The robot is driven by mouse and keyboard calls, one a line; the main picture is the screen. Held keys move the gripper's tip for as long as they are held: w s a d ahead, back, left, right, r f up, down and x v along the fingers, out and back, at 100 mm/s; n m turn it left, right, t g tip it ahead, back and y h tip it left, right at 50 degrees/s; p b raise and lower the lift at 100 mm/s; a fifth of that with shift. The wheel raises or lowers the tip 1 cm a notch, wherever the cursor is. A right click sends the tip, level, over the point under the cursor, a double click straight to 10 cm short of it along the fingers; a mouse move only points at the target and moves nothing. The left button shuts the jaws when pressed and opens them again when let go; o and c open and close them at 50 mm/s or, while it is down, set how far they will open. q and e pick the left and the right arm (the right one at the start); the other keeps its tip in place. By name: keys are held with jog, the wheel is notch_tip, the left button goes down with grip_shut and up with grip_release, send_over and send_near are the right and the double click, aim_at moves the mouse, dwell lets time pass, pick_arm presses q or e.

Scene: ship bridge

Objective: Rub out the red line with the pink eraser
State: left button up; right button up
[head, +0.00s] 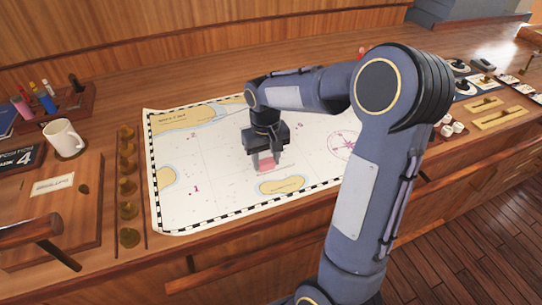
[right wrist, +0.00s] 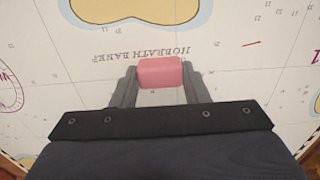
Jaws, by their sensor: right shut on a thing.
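My right gripper (head: 265,150) points down over the chart (head: 215,165) and is shut on the pink eraser (head: 266,161). In the right wrist view the eraser (right wrist: 160,72) sits between the two finger tips (right wrist: 160,80). I cannot tell whether its underside touches the paper. The red line (right wrist: 251,43) shows in the right wrist view as a short slanted stroke on the chart, to the right of the eraser and apart from it. In the head view I cannot make it out clearly. My left gripper is not in view.
A white mug (head: 63,138), a wooden box (head: 50,205) and a strip of brass pieces (head: 128,190) stand left of the chart. A pen rack (head: 55,108) is at the back left. Small instruments (head: 485,105) lie at the right. The chart around the gripper is clear.

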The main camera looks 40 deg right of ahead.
aim_at(236, 183)
jog(key=shift+a, duration=1.15)
jog(key=shift+w+a, duration=0.15)
jog(key=shift+a, duration=1)
jog(key=shift+a, duration=1.15)
jog(key=shift+w+a, duration=0.1)
jog(key=shift+a, duration=1.1)
jog(key=shift+a, duration=0.1)
